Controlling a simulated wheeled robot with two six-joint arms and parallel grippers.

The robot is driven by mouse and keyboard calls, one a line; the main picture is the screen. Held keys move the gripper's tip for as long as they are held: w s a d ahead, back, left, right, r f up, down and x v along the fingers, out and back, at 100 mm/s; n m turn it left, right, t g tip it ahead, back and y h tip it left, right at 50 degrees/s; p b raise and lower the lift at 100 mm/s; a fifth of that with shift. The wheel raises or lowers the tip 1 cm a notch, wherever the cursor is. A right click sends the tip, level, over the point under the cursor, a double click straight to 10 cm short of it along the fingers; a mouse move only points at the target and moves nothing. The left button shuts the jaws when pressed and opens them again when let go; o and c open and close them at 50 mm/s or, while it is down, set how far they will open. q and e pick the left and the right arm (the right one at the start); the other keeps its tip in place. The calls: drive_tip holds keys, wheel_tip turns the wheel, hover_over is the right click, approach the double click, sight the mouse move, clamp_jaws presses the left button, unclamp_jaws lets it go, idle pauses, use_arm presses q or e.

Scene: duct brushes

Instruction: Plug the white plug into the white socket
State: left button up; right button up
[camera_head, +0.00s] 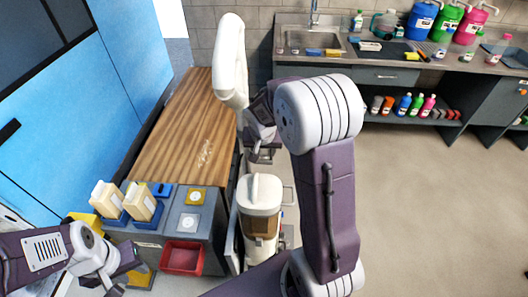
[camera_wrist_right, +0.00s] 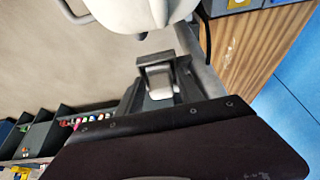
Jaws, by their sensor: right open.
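A square plate with a white face (camera_head: 189,223), which looks like the white socket, lies on the grey top at the near end of the wooden counter. A similar yellow-framed plate (camera_head: 195,197) lies just behind it. I cannot make out the white plug in either view. My right gripper (camera_head: 262,152) is open beside the counter's right edge, behind the white-lidded machine and well away from the plates; its jaws are partly hidden. My left gripper (camera_head: 122,274) is low at the front left, near the red tray; its jaw opening is unclear.
A white-lidded machine with a brown body (camera_head: 260,222) stands right of the counter. A tall white loop (camera_head: 231,62) rises behind it. A red tray (camera_head: 182,258) sits at the counter's front. Two cream containers (camera_head: 139,205) stand left of the plates. The wooden top (camera_head: 180,120) is mostly clear.

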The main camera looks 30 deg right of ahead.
sight(264, 156)
clamp_jaws()
drive_tip(key=shift+r, duration=0.55)
wheel_tip(264, 156, up, 3)
drive_tip(key=shift+w, duration=0.1)
drive_tip(key=s+d+r, duration=0.2)
drive_tip(key=d+r, duration=0.5)
drive_tip(key=d, duration=0.4)
drive_tip(key=shift+d, duration=0.3)
drive_tip(key=shift+s+a+f, duration=0.1)
